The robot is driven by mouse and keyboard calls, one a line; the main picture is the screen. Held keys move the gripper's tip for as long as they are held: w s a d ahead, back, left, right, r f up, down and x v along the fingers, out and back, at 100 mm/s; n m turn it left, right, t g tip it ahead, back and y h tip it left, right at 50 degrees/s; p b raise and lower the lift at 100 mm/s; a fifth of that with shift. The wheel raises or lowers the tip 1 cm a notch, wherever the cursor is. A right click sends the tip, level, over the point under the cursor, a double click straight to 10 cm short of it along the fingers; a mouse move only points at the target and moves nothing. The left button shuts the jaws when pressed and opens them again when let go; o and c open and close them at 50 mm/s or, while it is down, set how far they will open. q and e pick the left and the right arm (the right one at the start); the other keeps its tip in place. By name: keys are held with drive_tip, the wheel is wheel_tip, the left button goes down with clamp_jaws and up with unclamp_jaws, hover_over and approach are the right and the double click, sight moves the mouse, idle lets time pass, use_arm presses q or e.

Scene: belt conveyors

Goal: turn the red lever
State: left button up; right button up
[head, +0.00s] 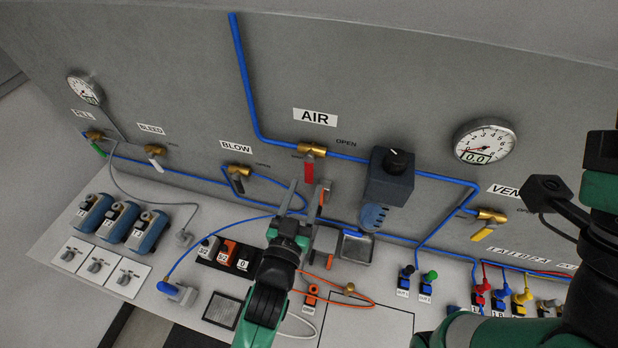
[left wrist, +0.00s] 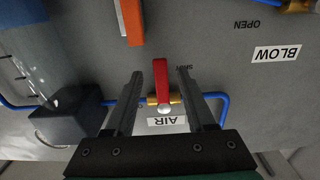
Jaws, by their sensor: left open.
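The red lever (head: 308,168) hangs down from a brass valve (head: 312,149) under the AIR label (head: 315,117) on the grey wall panel. My left gripper (head: 305,197) is open and points up at the panel, just below the lever in the head view. In the left wrist view, the red lever (left wrist: 162,82) shows between the two open fingers (left wrist: 163,115), with the brass valve and the upside-down AIR label behind. I cannot tell whether the fingertips reach around the lever; no contact shows.
A dark regulator box (head: 390,182) with a knob stands right of the lever. Blue pipe (head: 245,80) runs along the panel. A BLOW valve (head: 237,173) is at left and a yellow-handled valve (head: 485,228) at right. A small grey tray (head: 357,247) is below.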

sight(308, 180)
use_arm(q)
drive_tip(key=x, duration=0.4)
drive_tip(key=shift+w, duration=0.15)
drive_tip(key=shift+c, duration=0.3)
clamp_jaws()
idle(1.0)
